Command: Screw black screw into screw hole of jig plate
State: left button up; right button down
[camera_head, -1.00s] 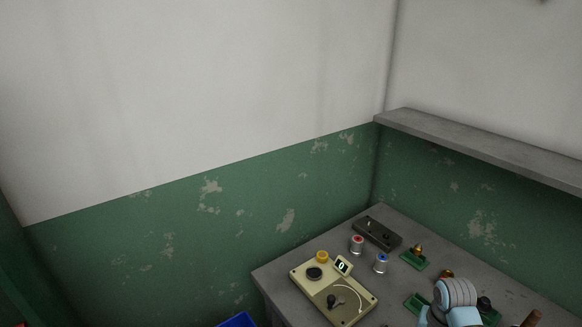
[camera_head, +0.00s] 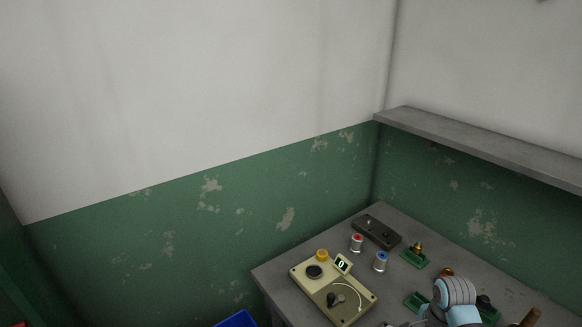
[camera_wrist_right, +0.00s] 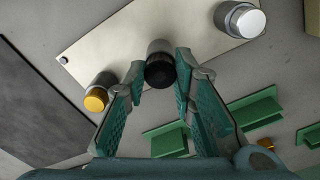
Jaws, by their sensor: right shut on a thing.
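In the right wrist view my right gripper (camera_wrist_right: 160,76) has its two teal fingers closed around a short cylinder with a black end, which I take to be the black screw (camera_wrist_right: 160,70). It is held at the fingertips, over the near edge of a pale flat plate, likely the jig plate (camera_wrist_right: 125,40). Its far end and the screw hole under it are hidden. A small dark round spot (camera_wrist_right: 64,60) shows near the plate's left corner. In the head view only my right wrist shows; the fingers are hidden. My left gripper is out of view.
A yellow-ended cylinder (camera_wrist_right: 97,99) and a silver cylinder (camera_wrist_right: 241,19) stand near the held part. Green brackets (camera_wrist_right: 245,110) lie at right. In the head view, a beige device (camera_head: 340,297) with a display, red and blue-topped cylinders (camera_head: 381,261) and a dark box (camera_head: 377,232) stand on the grey table.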

jog(key=m, duration=0.5)
jog(key=shift+w, duration=0.1)
jog(key=c, duration=1.7)
grip_release()
jog(key=shift+r, duration=0.1)
jog(key=shift+r, duration=1.4)
jog(key=o, duration=0.6)
jog(key=shift+c, duration=0.4)
